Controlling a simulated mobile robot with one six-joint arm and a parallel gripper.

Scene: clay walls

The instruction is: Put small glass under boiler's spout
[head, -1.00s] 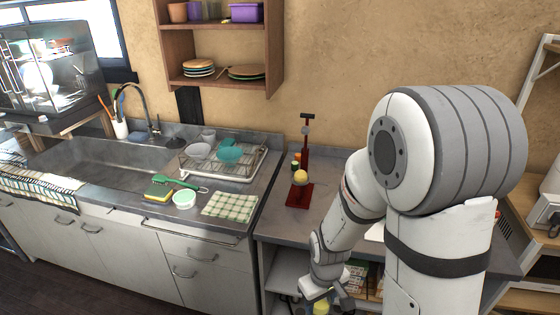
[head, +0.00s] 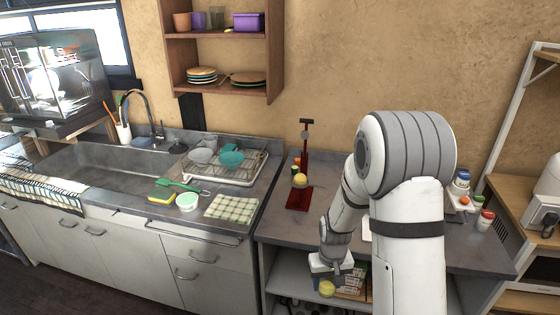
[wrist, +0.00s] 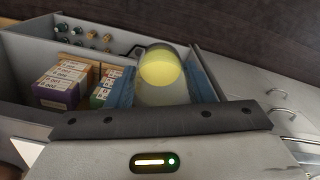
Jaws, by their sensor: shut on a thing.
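The small glass (wrist: 165,77) is held between the two bluish fingers of my gripper (head: 328,279) in the wrist view. It looks clear, with a yellow round part showing. In the head view its yellow part (head: 327,288) shows just below my gripper, in front of the open shelf under the counter. My gripper is shut on the glass. I cannot make out a boiler spout for certain. A white appliance (head: 550,188), cut off by the right edge of the head view, may be the boiler.
A red stand with a yellow ball (head: 299,195) is on the right counter (head: 275,222). Small jars (head: 485,220) stand at that counter's right end. Boxes (wrist: 62,87) fill part of the shelf below. A dish rack (head: 235,172) and sink are at left.

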